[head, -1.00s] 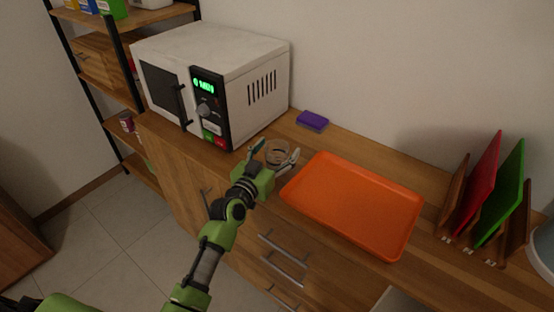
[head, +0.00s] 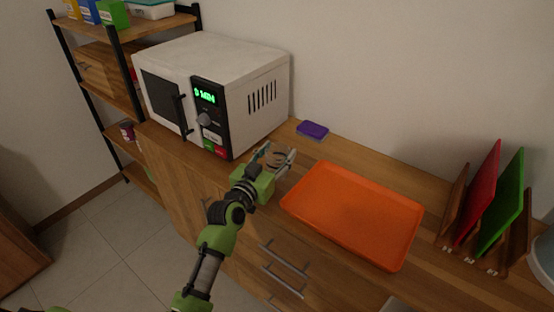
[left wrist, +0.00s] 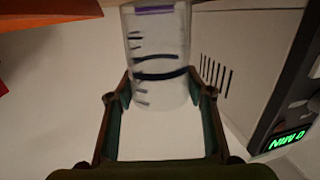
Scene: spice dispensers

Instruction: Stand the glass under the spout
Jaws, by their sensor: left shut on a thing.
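The glass (head: 274,158) is a clear cup on the wooden counter, between the microwave and the orange tray. In the left wrist view the glass (left wrist: 157,40) shows dark graduation marks and a dark band. My left gripper (head: 278,154) is shut on the glass, with one finger on each side of it. The fingers also show around its wall in the left wrist view (left wrist: 164,88). The glass looks upright; whether its base touches the counter is hard to tell. No spout is in view. My right gripper is not in view.
A white microwave (head: 240,80) with a lit green display stands close left of the glass. An orange tray (head: 350,213) lies close to the right. A purple sponge (head: 313,130) lies behind. Upright boards (head: 500,200) stand in a rack farther right.

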